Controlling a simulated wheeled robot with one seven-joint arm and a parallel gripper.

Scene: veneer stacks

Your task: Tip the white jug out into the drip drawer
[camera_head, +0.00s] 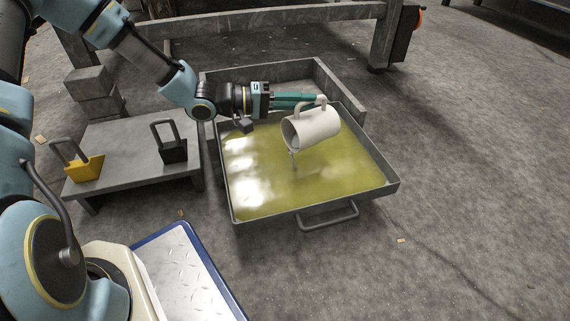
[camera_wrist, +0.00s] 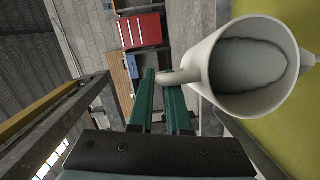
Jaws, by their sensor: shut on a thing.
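The white jug (camera_head: 312,126) is tilted onto its side above the drip drawer, its mouth facing down and to the left. A thin greyish stream runs from its lip towards the drawer. My gripper (camera_head: 318,100) is shut on the jug's handle. In the wrist view the green fingers of my gripper (camera_wrist: 168,88) meet the handle, and the jug (camera_wrist: 215,92) shows greyish liquid inside. The drip drawer (camera_head: 395,187) is pulled out, a wide shallow grey tray holding yellow-green liquid, with a bar handle (camera_head: 328,217) at its front.
A low grey bench (camera_head: 125,150) at left carries a yellow padlock-shaped block (camera_head: 85,170) and a black one (camera_head: 173,150). Grey blocks (camera_head: 92,82) are stacked behind it. A metal frame (camera_head: 385,35) stands behind the drawer. Floor to the right is mostly clear.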

